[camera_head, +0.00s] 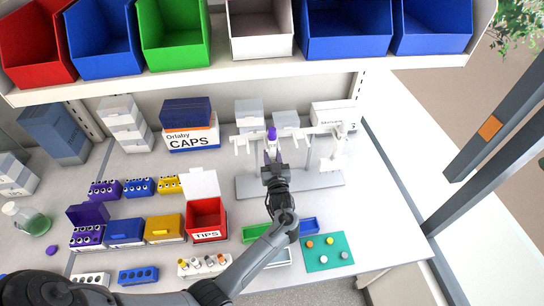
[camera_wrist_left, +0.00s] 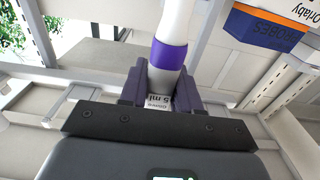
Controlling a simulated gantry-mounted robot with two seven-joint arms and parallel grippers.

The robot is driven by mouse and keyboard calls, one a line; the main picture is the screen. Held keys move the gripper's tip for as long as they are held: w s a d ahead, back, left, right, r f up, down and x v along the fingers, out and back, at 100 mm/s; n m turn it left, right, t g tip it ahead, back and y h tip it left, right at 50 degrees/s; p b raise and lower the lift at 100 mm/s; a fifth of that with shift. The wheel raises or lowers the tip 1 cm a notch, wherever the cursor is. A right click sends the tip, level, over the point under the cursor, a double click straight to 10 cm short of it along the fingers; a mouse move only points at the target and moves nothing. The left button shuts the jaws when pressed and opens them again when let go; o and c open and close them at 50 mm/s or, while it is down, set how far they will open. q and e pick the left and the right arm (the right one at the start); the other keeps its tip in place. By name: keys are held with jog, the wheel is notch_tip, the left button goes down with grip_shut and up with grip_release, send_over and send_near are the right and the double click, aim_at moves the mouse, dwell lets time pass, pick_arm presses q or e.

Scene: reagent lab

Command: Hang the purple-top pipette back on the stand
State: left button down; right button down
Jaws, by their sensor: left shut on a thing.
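The purple-top pipette (camera_head: 271,134) stands roughly upright in front of the stand, its purple top at about the height of the crossbar. My left gripper (camera_head: 273,165) is shut on it. In the left wrist view, the pipette's white body with a purple band (camera_wrist_left: 168,53) and a "5 ml" label sits between my finger pads (camera_wrist_left: 162,92). The stand (camera_head: 320,181) has a grey base, an upright and a white crossbar with holders. My gripper and the pipette cover part of it, so I cannot tell whether the pipette touches a holder. My right gripper is not in view.
Another white pipette (camera_head: 337,156) appears to hang at the stand's right end. A red tips box (camera_head: 207,214), a green tray (camera_head: 257,232) and a teal mat (camera_head: 328,262) lie nearer. Boxes stand behind; a shelf of bins (camera_head: 262,46) overhangs.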

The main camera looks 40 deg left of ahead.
pick_arm(q)
jog(key=c, duration=0.7)
grip_release()
jog(key=shift+c, duration=0.2)
